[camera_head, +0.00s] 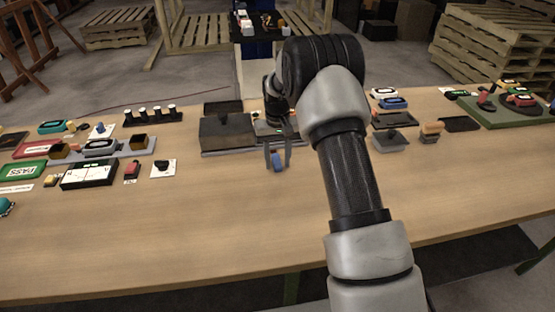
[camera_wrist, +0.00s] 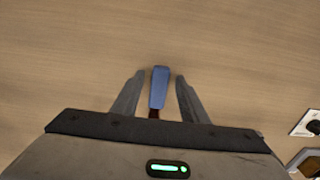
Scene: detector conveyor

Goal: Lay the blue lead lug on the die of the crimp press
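The blue lead lug (camera_head: 278,161) is a small blue piece with a dark end, between my gripper's fingers in the head view. It also shows in the wrist view (camera_wrist: 159,88), with its dark end toward my palm. My gripper (camera_wrist: 157,95) points down over the wooden table. Its fingers stand apart, with a gap on each side of the lug. Whether the lug rests on the table is hard to tell. A dark block on a grey base (camera_head: 228,132), just behind and left of my gripper, looks like the crimp press. Its die cannot be made out, partly behind my gripper.
The table front (camera_head: 180,225) is clear. At right are a grey box (camera_head: 390,141), blue and white devices and a green mat (camera_head: 500,113).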

